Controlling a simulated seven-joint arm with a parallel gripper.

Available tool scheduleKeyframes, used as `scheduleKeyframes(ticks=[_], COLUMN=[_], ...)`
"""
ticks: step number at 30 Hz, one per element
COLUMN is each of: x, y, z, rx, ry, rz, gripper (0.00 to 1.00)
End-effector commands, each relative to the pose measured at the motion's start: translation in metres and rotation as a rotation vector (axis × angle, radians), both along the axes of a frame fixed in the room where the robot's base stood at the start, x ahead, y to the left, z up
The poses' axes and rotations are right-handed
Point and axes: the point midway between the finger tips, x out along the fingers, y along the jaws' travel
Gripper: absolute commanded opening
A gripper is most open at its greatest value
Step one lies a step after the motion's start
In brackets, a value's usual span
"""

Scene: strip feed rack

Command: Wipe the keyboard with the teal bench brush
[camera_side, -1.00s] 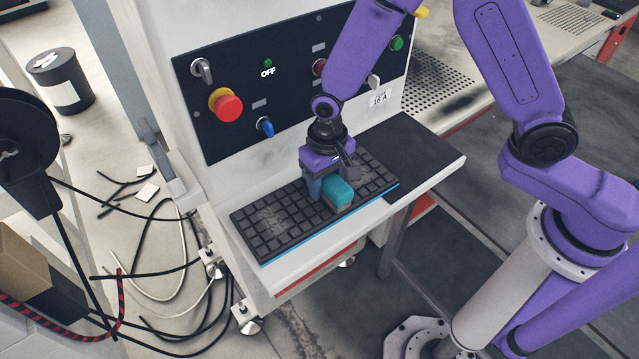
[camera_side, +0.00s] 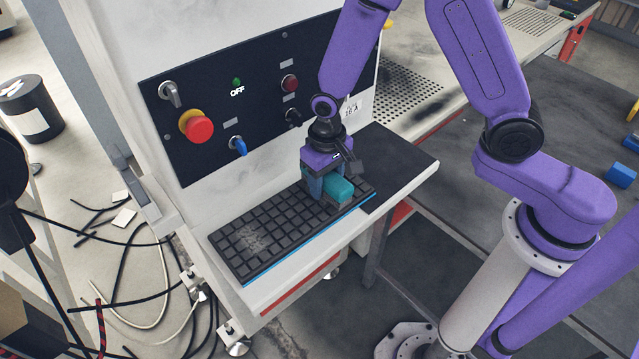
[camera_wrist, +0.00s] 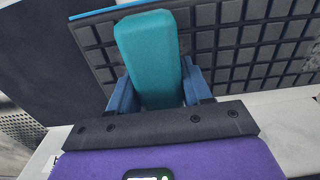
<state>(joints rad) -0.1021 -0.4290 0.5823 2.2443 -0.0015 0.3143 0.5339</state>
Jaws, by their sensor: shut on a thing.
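The teal bench brush (camera_side: 339,188) is held between the blue fingers of my gripper (camera_side: 322,185), low over the right end of the black keyboard (camera_side: 285,225). It seems to rest on the keys, but its underside is hard to see. In the wrist view the brush (camera_wrist: 148,50) lies between the fingers (camera_wrist: 158,92), with the keyboard (camera_wrist: 255,45) behind it. A pale dusty patch (camera_side: 256,241) shows on the keys left of the middle. The keyboard has a blue front edge.
The keyboard lies on a pale shelf (camera_side: 330,238) with a black pad (camera_side: 405,160) to its right. Behind stands a control panel (camera_side: 215,150) with a red button (camera_side: 199,128) and knobs. Loose cables (camera_side: 130,260) lie on the floor at left.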

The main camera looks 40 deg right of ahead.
Motion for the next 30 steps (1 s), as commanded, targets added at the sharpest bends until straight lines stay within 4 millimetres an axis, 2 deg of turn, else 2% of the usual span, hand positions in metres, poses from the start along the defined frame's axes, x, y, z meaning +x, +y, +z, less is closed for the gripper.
scheduleKeyframes(ticks=[9,14,20,30], x=[0.000,0.000,-0.001,-0.001], y=[-0.026,-0.030,-0.021,0.009], z=[-0.001,-0.002,-0.002,-0.001], rx=[0.000,-0.001,-0.002,-0.001], ry=[0.001,0.001,0.003,0.002], rz=[-0.003,0.000,0.002,0.004], gripper=[0.16,0.16,0.16,0.16])
